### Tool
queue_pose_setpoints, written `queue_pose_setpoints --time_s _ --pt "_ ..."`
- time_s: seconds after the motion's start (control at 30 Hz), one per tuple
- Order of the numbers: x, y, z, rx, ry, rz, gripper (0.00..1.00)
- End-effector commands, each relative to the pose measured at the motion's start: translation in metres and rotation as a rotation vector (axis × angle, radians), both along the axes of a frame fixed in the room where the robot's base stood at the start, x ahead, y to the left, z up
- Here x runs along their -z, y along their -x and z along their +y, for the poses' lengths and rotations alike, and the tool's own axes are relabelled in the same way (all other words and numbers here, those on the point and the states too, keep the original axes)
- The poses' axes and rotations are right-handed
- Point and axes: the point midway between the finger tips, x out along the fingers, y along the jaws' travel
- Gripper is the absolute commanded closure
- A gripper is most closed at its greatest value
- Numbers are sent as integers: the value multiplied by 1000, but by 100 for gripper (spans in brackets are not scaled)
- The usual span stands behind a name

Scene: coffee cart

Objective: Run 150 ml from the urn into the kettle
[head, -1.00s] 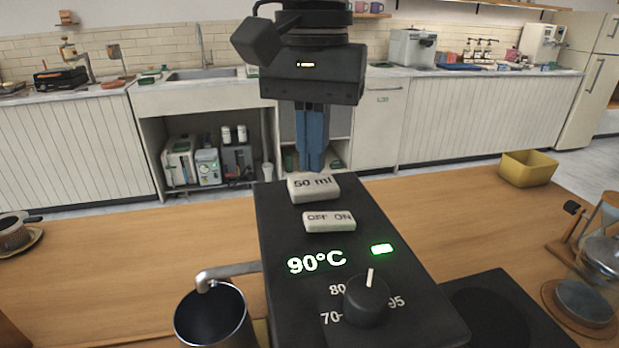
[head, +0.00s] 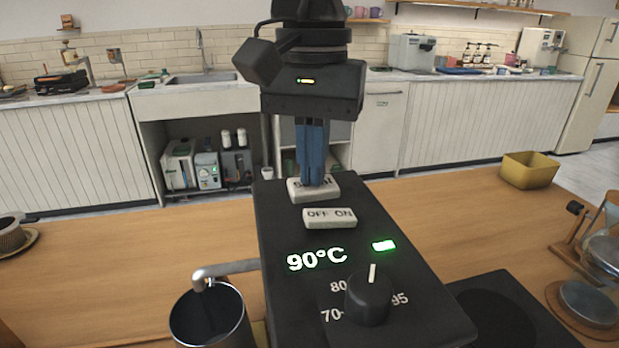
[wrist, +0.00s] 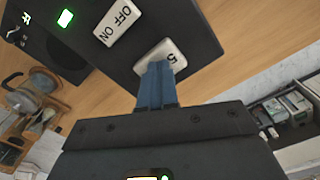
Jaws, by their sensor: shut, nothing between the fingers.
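The black urn (head: 285,232) stands on the wooden cart, its display reading 90°C with a green light lit. On its top are a white 50 ml button (head: 327,190), a white OFF ON switch (head: 330,218) and a black dial (head: 369,298) pointing between 80 and 95. The dark kettle (head: 210,318) stands open under the metal spout (head: 227,270). A dark streak shows below the spout's mouth. My gripper (head: 317,184) is shut and empty, pointing down, its blue fingertips at the 50 ml button and partly hiding its label. The wrist view also shows the fingertips (wrist: 157,68) against this button (wrist: 172,55).
A dark flat plate (head: 510,312) lies right of the urn. A glass brewer on a wooden stand (head: 590,300) is at far right, and a yellow bin (head: 529,170) stands behind.

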Motion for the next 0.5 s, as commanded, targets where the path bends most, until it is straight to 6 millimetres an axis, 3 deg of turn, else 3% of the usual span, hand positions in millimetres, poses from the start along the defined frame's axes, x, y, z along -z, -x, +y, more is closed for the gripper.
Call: queue_pose_setpoints --time_s 0.5 --pt "-17 0 0 0 0 1 100"
